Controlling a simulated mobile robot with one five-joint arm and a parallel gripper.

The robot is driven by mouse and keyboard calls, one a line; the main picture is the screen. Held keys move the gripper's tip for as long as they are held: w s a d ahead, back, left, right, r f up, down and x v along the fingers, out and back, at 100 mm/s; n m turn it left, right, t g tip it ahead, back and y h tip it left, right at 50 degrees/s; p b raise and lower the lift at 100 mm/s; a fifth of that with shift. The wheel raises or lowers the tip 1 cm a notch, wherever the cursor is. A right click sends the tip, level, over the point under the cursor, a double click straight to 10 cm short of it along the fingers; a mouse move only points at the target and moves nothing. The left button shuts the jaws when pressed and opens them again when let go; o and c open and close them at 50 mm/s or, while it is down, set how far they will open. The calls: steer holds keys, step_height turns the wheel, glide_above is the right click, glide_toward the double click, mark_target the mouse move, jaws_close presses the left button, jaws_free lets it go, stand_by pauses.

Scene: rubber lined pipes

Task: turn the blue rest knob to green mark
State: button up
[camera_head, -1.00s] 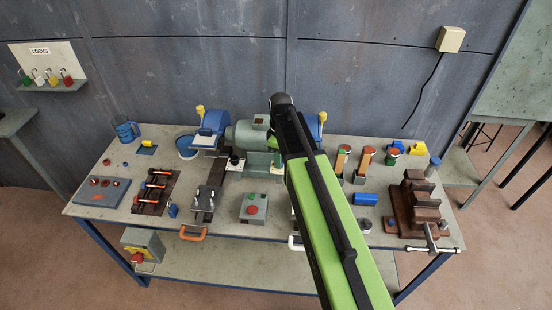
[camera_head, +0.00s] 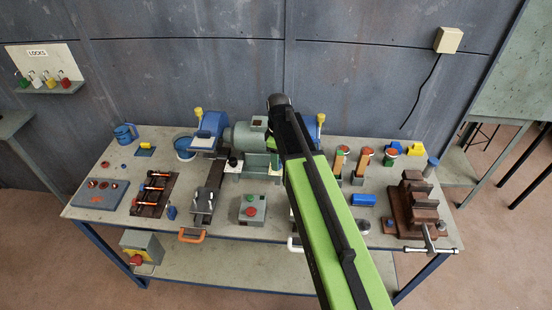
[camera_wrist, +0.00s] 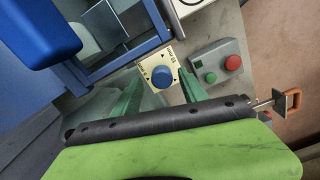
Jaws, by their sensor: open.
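In the wrist view the blue knob (camera_wrist: 161,77) sits on a small cream plate (camera_wrist: 174,56) with black pointer marks and lettering. I cannot make out a green mark on the plate. My gripper (camera_wrist: 160,73) is open, one green finger on each side of the knob. Gaps show between the fingers and the knob; I cannot tell how far the fingertips are above the plate. In the head view my arm hides the gripper and the knob, in front of the right part of the bench grinder (camera_head: 247,133).
In the wrist view a blue frame (camera_wrist: 108,66) lies close to the left finger. A grey switch box (camera_wrist: 217,66) with green and red buttons lies to the right. In the head view a brown vise (camera_head: 411,205) stands at the bench's right end.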

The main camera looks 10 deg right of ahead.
step_height(320, 180, up, 17)
steer(key=p, duration=1.6)
steer(key=s+a+m, duration=0.1)
steer(key=s+m, duration=1.1)
steer(key=s, duration=0.1)
step_height(320, 180, down, 24)
steer(key=s+b, duration=0.1)
steer(key=b, duration=2.2)
steer(key=shift+s+a+n, duration=0.2)
steer(key=shift+n, duration=0.1)
steer(key=shift+r, duration=0.1)
